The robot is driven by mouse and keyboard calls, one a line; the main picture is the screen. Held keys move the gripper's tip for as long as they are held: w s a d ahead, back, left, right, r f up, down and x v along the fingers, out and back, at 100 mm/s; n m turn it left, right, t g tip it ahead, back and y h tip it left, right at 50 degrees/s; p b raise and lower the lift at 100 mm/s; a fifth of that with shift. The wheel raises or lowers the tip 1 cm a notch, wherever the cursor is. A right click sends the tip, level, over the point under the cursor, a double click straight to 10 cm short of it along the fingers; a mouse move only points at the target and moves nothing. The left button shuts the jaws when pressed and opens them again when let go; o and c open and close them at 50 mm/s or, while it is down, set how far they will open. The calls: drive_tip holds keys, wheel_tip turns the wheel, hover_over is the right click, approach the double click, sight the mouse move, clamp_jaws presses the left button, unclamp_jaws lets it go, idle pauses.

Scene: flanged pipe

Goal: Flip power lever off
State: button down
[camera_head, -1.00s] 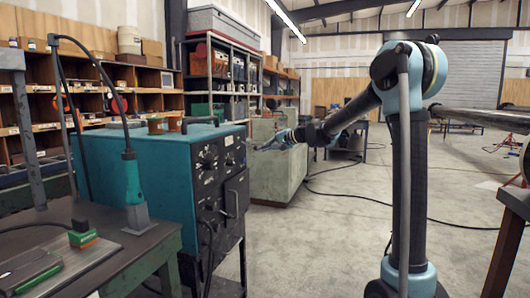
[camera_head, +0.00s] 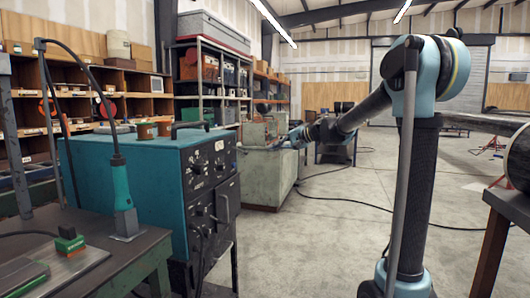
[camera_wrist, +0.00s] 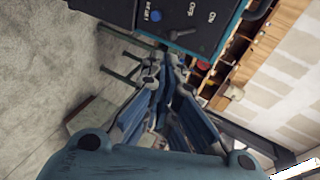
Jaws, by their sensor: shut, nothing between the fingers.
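The teal power cabinet (camera_head: 115,170) stands left of centre in the head view, its black front panel (camera_head: 212,180) facing right. In the wrist view part of the panel (camera_wrist: 215,45) shows at the top, upside down, with OFF and ON labels and a blue button (camera_wrist: 155,15) by a RESET label. A small pale stub (camera_wrist: 183,34) below OFF may be the power lever; I cannot tell for sure.
A pale green cabinet (camera_head: 268,175) and a shelf rack (camera_head: 212,80) are behind. Open concrete floor (camera_head: 330,235) lies to the right, crossed by a black cable.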

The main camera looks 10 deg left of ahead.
drive_tip(key=w+a+f+y, duration=0.1)
drive_tip(key=w+a+f, duration=0.2)
drive_tip(key=a, duration=0.7)
drive_tip(key=shift+t+y, duration=0.3)
idle(0.4)
drive_tip(key=shift+w, duration=0.1)
drive_tip(key=shift+w+a+f, duration=0.1)
drive_tip(key=shift+a+f, duration=0.3)
drive_tip(key=shift+f, duration=0.1)
